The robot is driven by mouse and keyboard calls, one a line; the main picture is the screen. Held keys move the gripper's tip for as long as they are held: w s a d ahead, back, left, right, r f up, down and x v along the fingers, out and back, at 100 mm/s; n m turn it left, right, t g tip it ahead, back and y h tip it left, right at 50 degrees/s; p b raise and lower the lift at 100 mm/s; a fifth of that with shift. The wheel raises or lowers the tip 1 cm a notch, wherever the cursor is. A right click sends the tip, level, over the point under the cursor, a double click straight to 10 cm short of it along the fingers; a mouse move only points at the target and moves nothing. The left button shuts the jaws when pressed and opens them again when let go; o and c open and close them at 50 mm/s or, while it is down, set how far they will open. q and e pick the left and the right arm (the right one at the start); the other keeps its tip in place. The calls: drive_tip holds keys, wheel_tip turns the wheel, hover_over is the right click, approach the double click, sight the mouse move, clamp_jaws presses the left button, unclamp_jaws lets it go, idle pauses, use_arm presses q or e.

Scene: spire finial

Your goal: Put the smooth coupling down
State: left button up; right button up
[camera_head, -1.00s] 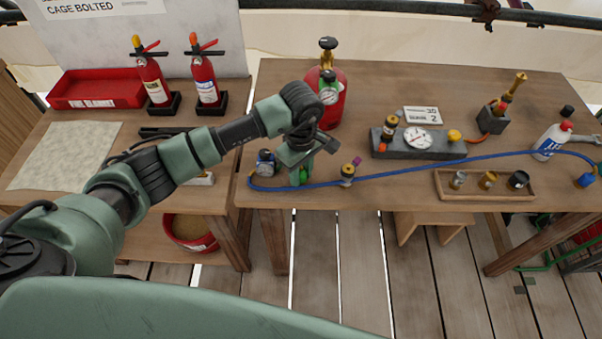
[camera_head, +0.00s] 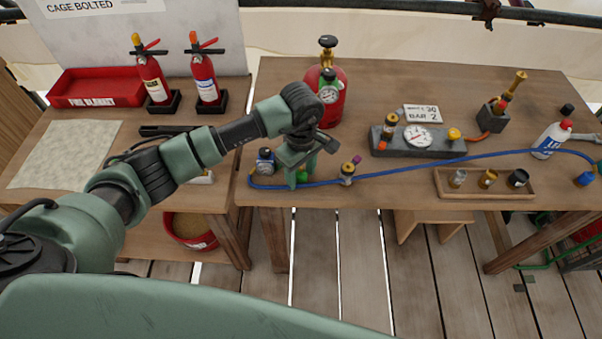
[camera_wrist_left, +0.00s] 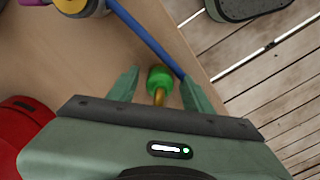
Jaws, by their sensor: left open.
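A small fitting with a green cap and brass stem, which I take to be the smooth coupling, is between my left fingers in the left wrist view (camera_wrist_left: 159,80). Its green part shows low beside the fingers in the head view (camera_head: 303,176). My left gripper (camera_head: 301,173) is open, with its fingers (camera_wrist_left: 163,84) spread on either side of the fitting and a gap visible. The fitting is at the table's front edge area, near the blue hose (camera_head: 400,173). Whether its base rests flat is hidden. My right gripper is not in view.
A pressure gauge (camera_head: 265,161) stands left of the gripper, a purple-topped fitting (camera_head: 348,172) right. A red cylinder (camera_head: 333,108) stands behind. Further right are a gauge block (camera_head: 400,143) and a wooden tray (camera_head: 455,193) with 3 small fittings. The table's front edge is close.

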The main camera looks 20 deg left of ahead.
sight(301, 170)
use_arm(q)
wheel_tip(301, 170, up, 12)
drive_tip(key=b, duration=0.3)
drive_tip(key=shift+f, duration=0.25)
